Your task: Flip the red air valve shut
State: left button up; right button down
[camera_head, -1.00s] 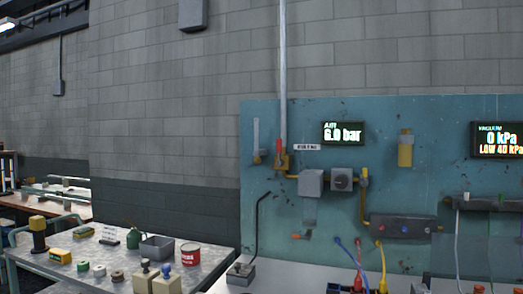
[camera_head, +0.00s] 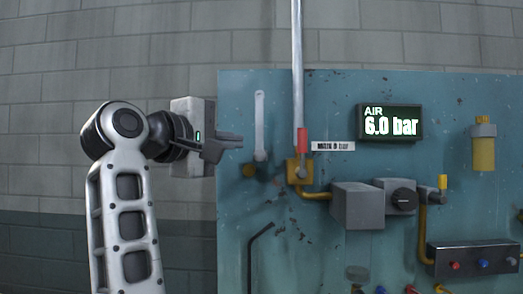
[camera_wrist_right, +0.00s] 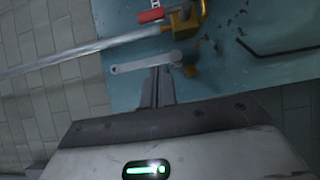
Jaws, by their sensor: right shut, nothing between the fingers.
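The red valve handle (camera_head: 302,141) points up along the grey vertical pipe, above its yellow valve body (camera_head: 300,172) on the teal panel. The red handle also shows in the right wrist view (camera_wrist_right: 150,16), near the top. My right gripper (camera_head: 238,141) is shut and empty, left of the red handle, apart from it. A grey lever (camera_head: 260,122) lies between the gripper and the red handle in the head view. In the right wrist view the fingertips (camera_wrist_right: 164,70) appear close to that lever; I cannot tell whether they touch. My left gripper is out of view.
An AIR display (camera_head: 390,123) reads 6.0 bar. A small white label (camera_head: 333,146) is right of the red handle. Grey boxes (camera_head: 357,206) and yellow piping lie lower right. A bent black rod (camera_head: 252,255) stands below the grey lever.

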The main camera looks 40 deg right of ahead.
jog(key=p, duration=0.3)
send_near(301, 151)
jog(key=w+d+r, duration=0.2)
jog(key=w+d, duration=0.1)
jog(key=w, duration=0.3)
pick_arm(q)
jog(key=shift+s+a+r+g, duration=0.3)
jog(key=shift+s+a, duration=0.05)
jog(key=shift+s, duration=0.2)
pick_arm(e)
jog(key=s+d, duration=0.2)
jog(key=d, duration=0.1)
jog(key=shift+s+f, duration=0.1)
jog(key=shift+s, duration=0.1)
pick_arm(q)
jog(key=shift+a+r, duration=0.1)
pick_arm(e)
jog(key=shift+s+d, duration=0.15)
jog(key=shift+d, duration=0.05)
